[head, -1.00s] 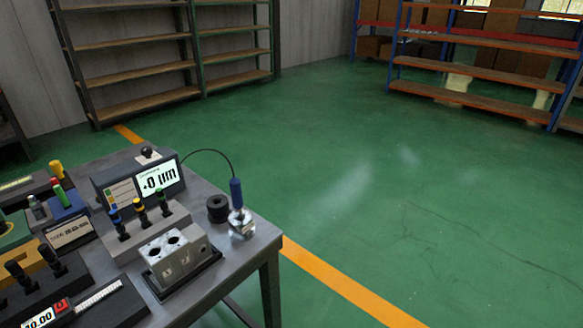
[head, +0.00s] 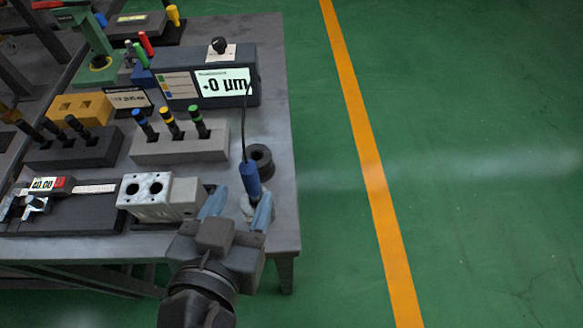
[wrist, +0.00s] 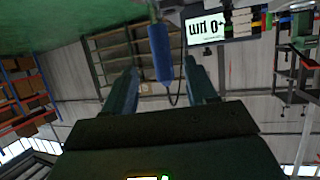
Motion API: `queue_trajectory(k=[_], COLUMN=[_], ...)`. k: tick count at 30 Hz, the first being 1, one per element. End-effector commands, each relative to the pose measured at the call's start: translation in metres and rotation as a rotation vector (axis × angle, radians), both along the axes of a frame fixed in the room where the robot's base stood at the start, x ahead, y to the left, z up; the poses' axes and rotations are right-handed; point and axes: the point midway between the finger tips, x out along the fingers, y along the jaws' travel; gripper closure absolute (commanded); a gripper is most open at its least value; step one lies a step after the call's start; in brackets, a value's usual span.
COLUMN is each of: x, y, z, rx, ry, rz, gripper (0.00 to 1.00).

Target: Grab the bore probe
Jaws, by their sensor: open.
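The bore probe (head: 250,180) has a blue handle and stands upright near the right front of the grey table, with a thin black cable running up to the gauge display (head: 207,84). My gripper (head: 238,207) is open, with its two blue-grey fingers at the near side of the probe, one to each side of it in the picture. In the wrist view the blue handle (wrist: 160,53) shows between and beyond the open fingertips. I see no contact. The probe's lower end is partly hidden by a finger in the head view.
A metal valve block (head: 146,192) with two bores stands just left of my gripper. A black ring (head: 260,158) sits behind the probe. A grey holder (head: 180,148) with several coloured-top plugs and a caliper (head: 75,188) lie further left. The table's right edge is close.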

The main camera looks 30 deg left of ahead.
Motion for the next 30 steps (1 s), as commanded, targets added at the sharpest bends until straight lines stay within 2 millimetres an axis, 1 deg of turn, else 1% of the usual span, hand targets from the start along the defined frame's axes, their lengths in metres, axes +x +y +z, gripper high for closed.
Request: queue_trajectory(k=[2, 11, 15, 18, 21, 29, 30], x=[0.003, 0.029, 0.047, 0.059, 0.067, 0.070, 0.070], y=[0.001, 0.010, 0.018, 0.021, 0.024, 0.025, 0.025], z=[-0.001, -0.010, -0.014, -0.021, -0.025, -0.027, -0.027], rx=[-0.001, -0.002, -0.003, -0.003, -0.001, -0.001, -0.001], ry=[0.000, 0.000, 0.001, 0.001, 0.001, 0.001, 0.001], rz=[-0.001, 0.000, 0.000, -0.001, 0.000, 0.000, 0.000], gripper=[0.43, 0.43, 0.43, 0.43, 0.43, 0.43, 0.45])
